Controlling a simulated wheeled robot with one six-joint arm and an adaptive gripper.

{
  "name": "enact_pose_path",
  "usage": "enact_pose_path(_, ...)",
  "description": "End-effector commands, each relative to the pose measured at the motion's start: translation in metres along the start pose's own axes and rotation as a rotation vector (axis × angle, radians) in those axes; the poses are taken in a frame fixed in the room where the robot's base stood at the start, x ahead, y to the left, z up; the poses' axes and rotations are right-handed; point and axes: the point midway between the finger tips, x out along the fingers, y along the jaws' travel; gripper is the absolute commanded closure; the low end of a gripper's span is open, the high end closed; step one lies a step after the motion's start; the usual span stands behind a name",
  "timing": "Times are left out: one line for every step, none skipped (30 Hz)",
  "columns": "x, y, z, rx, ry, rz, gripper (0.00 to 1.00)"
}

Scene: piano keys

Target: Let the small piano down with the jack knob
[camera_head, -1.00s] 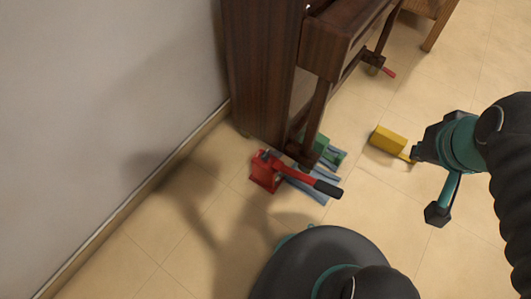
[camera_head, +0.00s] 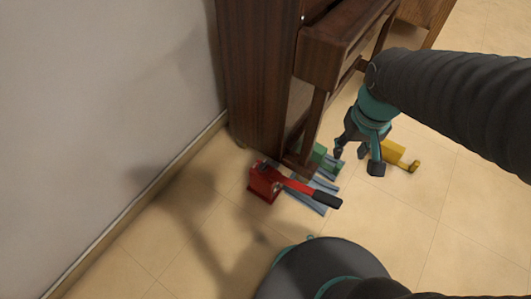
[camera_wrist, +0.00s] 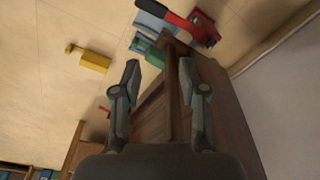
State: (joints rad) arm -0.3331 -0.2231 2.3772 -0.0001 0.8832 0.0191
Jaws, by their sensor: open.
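The small piano (camera_head: 258,85) is dark brown wood and stands upright near the wall in the head view. A red jack (camera_head: 264,183) with a black-gripped lever (camera_head: 326,200) is on the floor at the piano's near foot. In the wrist view the jack (camera_wrist: 204,30) is at top right. I cannot clearly pick out its knob. My gripper (camera_head: 357,160) is open and empty, right of the piano's front leg and the jack. In the wrist view its two fingers (camera_wrist: 159,65) are apart, with piano wood behind them.
A green block (camera_head: 318,153) and blue-grey strips (camera_head: 306,200) lie by the piano foot. A yellow piece (camera_head: 393,152) with a hooked end lies on the floor just right of my gripper. The wall (camera_head: 110,120) bounds the left. Tiled floor at lower right is clear.

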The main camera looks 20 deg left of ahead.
Motion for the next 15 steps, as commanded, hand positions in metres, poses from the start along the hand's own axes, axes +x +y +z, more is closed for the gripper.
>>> enact_pose_path(0.013, -0.009, -0.008, -0.017, -0.03, -0.002, 0.57)
enact_pose_path(0.019, -0.014, -0.013, -0.023, -0.043, -0.002, 0.57)
enact_pose_path(0.027, -0.021, -0.018, -0.029, -0.062, -0.002, 0.57)
enact_pose_path(0.033, -0.026, -0.023, -0.034, -0.074, -0.002, 0.57)
enact_pose_path(0.04, -0.031, -0.027, -0.036, -0.087, -0.001, 0.57)
enact_pose_path(0.049, -0.038, -0.032, -0.04, -0.103, 0.0, 0.57)
enact_pose_path(0.056, -0.043, -0.036, -0.041, -0.115, 0.001, 0.57)
enact_pose_path(0.063, -0.049, -0.04, -0.042, -0.126, 0.003, 0.57)
enact_pose_path(0.073, -0.056, -0.046, -0.042, -0.139, 0.005, 0.57)
enact_pose_path(0.08, -0.062, -0.049, -0.04, -0.15, 0.007, 0.57)
enact_pose_path(0.088, -0.068, -0.053, -0.039, -0.16, 0.01, 0.57)
enact_pose_path(0.099, -0.076, -0.057, -0.035, -0.173, 0.014, 0.57)
enact_pose_path(0.106, -0.082, -0.061, -0.031, -0.182, 0.017, 0.57)
enact_pose_path(0.115, -0.088, -0.064, -0.027, -0.19, 0.02, 0.57)
enact_pose_path(0.126, -0.096, -0.068, -0.018, -0.2, 0.025, 0.57)
